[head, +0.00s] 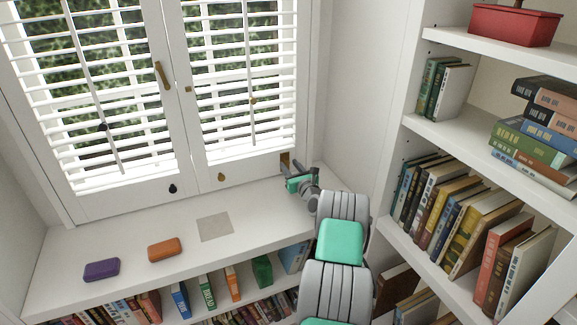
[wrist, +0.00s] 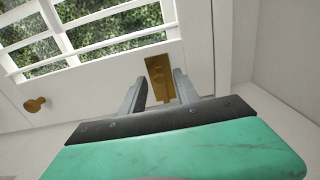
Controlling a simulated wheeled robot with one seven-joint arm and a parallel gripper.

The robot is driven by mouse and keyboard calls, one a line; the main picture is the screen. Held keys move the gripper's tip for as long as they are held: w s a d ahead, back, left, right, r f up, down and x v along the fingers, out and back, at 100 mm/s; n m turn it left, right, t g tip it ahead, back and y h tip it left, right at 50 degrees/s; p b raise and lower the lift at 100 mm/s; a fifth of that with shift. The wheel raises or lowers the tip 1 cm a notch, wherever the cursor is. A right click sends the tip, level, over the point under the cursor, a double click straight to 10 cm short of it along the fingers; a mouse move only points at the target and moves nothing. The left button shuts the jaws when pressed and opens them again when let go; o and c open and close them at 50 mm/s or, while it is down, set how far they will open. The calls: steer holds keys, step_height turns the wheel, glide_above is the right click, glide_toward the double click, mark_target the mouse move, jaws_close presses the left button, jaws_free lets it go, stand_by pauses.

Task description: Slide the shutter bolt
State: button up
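The white shutters (head: 130,200) stand closed behind the sill. A small brass fitting, which looks like the shutter bolt (head: 285,158), sits at the lower right corner of the right shutter. In the wrist view it is a tall brass plate (wrist: 158,72) with a small raised part low on it. My gripper (head: 291,180) is just in front of it, low over the sill. In the wrist view my gripper (wrist: 160,88) has its two grey fingers apart, with the brass between them in the picture. I cannot tell whether they touch it.
A brass latch (head: 163,76) is on the left shutter's edge. Dark and brass knobs (head: 221,177) are on the lower rails. A purple case (head: 101,270) and an orange case (head: 165,249) lie on the sill. Bookshelves (head: 470,45) rise close on the right.

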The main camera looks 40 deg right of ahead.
steer(key=shift+x, duration=1.05)
jaws_close()
steer(key=shift+f, duration=0.15)
stand_by(0.5)
